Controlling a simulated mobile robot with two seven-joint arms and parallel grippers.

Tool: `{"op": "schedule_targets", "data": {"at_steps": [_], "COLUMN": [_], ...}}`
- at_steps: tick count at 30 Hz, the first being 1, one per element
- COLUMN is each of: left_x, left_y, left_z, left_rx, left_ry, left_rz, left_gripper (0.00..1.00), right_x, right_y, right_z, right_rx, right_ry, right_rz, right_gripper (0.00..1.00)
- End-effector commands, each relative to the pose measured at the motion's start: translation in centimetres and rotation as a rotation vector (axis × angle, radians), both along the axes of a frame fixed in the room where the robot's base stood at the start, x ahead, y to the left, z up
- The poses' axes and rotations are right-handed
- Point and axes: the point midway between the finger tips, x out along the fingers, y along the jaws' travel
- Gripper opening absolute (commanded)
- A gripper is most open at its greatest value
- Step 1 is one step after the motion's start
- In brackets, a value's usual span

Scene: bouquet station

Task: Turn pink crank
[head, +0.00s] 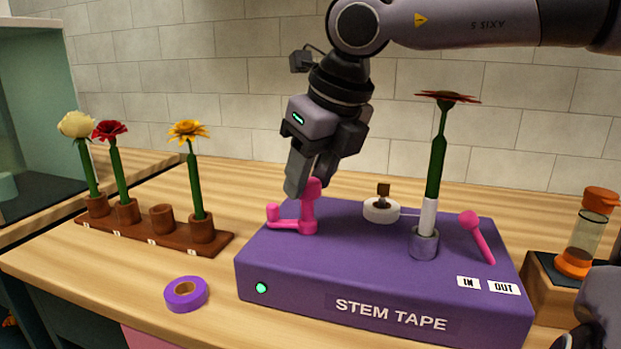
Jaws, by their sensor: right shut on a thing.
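The pink crank (308,215) stands on the left part of the purple stem tape box (400,270). It has an upright post and a low arm pointing left, with a small knob (272,212) at its end. My right gripper (309,182) comes down from above, its fingers shut on the top of the crank's post. The fingers partly hide that top. My left gripper is not in view.
On the box are a white roller (381,209), a dark red flower in a holder (425,243), and a pink lever (478,237) by the IN and OUT labels. A purple tape roll (186,294), a wooden flower rack (150,238) and an orange-capped bottle (588,235) stand around it.

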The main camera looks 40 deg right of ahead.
Motion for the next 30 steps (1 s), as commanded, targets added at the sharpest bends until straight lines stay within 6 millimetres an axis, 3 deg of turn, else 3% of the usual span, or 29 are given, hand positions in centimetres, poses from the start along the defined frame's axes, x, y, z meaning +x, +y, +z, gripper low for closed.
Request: {"op": "schedule_targets", "data": {"at_steps": [11, 12, 13, 23, 30], "left_x": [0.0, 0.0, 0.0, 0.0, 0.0], "left_y": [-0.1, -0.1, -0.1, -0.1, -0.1], "left_z": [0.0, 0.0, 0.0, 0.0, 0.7], "left_rx": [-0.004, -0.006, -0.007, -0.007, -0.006], "left_ry": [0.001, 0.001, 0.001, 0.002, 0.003], "left_rz": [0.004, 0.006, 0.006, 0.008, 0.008], "left_gripper": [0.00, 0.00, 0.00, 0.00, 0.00], "right_x": [0.0, 0.0, 0.0, -0.1, -1.3], "right_y": [0.0, 0.0, 0.0, 0.0, 0.1], "right_z": [0.0, 0.0, 0.0, 0.3, 3.6], "right_rx": [-0.001, 0.000, 0.000, 0.000, 0.001], "right_ry": [0.003, 0.003, 0.003, 0.000, -0.004], "right_rz": [-0.003, -0.002, -0.002, -0.002, -0.002], "right_gripper": [0.09, 0.53, 0.62, 0.64, 0.64]}}
